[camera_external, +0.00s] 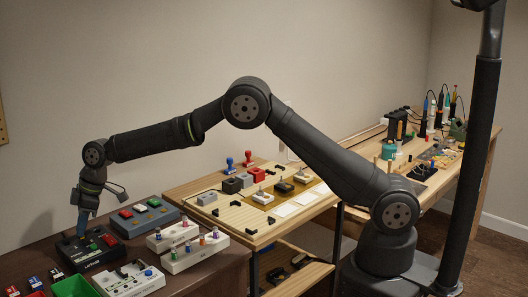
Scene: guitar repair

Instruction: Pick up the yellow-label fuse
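My gripper (82,228) points down at the left, at or just above a black device box (92,262) on the dark table. The box has green and red parts on top. The gripper's fingers are too small here to tell whether they are open, shut or holding anything. I cannot make out a yellow-label fuse. Two white racks (190,260) to the right of the box hold several small coloured pieces, too small to read labels. Several small red and blue pieces (57,272) lie at the lower left.
A grey-blue box (147,221) with red, green and white parts stands behind the black box. A white device (130,283) and a green bin (75,288) are in front. A wooden workbench (240,231) with pedals and stamps stands to the right; another bench is beyond.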

